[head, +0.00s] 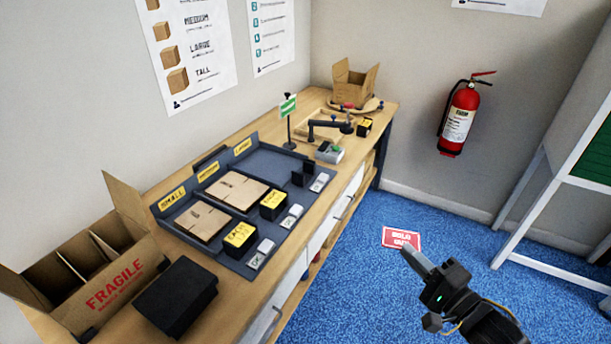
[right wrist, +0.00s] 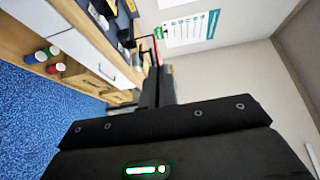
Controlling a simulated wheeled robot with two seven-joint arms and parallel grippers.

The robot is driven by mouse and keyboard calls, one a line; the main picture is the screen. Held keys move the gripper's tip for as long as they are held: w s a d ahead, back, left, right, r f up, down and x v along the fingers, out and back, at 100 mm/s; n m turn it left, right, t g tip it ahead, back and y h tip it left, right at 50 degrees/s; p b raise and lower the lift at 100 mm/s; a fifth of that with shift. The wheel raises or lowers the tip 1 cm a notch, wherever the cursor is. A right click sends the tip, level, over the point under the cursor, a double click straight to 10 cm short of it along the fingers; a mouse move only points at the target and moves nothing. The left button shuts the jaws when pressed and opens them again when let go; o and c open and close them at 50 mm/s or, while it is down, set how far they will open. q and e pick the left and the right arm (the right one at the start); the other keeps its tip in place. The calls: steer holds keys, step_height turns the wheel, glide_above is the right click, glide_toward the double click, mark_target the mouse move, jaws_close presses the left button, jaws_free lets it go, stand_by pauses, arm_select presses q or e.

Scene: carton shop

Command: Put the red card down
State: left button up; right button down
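The red card (head: 401,239), with white lettering and a pale border, is at the tips of my right gripper (head: 408,254) in the head view. In the right wrist view the fingers (right wrist: 152,82) are together, and a thin red edge of the card (right wrist: 156,51) shows at their far end. The gripper looks shut on the card, holding it in front of the bench over the blue floor. My left gripper is not in view.
The wooden bench (head: 343,183) carries a dark sorting tray (head: 268,160) with flat cartons, a FRAGILE box (head: 110,283), a black block (head: 176,296) and a green sign (head: 288,106). A fire extinguisher (head: 459,118) hangs on the wall. A white-framed stand (head: 540,190) is at right.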

mark_target(415, 246)
stand_by(0.3)
steer(key=m+h, duration=0.1)
steer(key=h, duration=0.1)
steer(key=w+d+r+m+t+h, duration=0.1)
steer(key=m+h, duration=0.1)
steer(key=h, duration=0.1)
steer(key=w+d+m+t+h, duration=0.1)
steer(key=m+h, duration=0.1)
steer(key=shift+w+d+r+h, duration=0.15)
steer(key=shift+w+r+h, duration=0.05)
steer(key=shift+h, duration=0.1)
steer(key=shift+w+a+r+m+h, duration=0.1)
steer(key=shift+a+r+m+h, duration=0.3)
steer(key=shift+a, duration=0.2)
steer(key=shift+w+a+r, duration=0.1)
steer(key=shift+a+r, duration=0.25)
steer(key=shift+a, duration=0.25)
steer(key=shift+d, duration=0.1)
